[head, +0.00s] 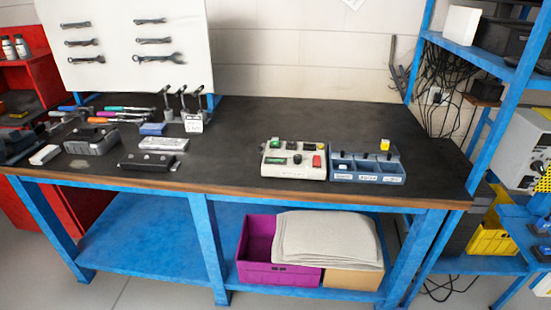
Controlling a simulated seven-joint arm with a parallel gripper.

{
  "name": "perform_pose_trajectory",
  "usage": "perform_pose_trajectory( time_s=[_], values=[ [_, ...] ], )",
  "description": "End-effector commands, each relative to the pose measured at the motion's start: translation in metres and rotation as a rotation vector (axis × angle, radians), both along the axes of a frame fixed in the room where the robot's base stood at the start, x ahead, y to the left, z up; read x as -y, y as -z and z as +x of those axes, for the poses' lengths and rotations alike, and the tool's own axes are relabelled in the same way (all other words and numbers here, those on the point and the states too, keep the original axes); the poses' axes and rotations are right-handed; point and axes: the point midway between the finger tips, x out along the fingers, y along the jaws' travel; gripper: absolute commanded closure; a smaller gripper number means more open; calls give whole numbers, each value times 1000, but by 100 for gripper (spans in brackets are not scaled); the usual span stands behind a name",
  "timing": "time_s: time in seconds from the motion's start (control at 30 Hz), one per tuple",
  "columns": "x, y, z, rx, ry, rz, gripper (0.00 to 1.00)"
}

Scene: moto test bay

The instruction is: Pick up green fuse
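A small green piece (275,143), which may be the green fuse, shows at the back left of a cream test box (268,172) on the workbench. It is too small to tell its exact shape or whether it is seated in the box. A green patch (276,160) also shows on the box's front face, beside dark knobs and a red part (316,161). A blue-grey compartment tray (396,179) with white labels stands close to the right of the box. A yellow piece (384,145) stands at its back edge. My gripper is not in view.
The dark bench top (330,115) is clear behind the box and between it and the tools at left. Dark and grey cases (93,143) and screwdrivers crowd the left side. A white tool board (110,80) stands behind them. A blue shelf rack (505,110) rises at right.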

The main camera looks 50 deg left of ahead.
Motion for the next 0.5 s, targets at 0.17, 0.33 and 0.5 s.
perform_pose_trajectory(
  time_s=[0.17,0.33,0.5],
  values=[
    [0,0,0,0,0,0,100],
    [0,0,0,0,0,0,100],
    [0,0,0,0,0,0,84]
  ],
)
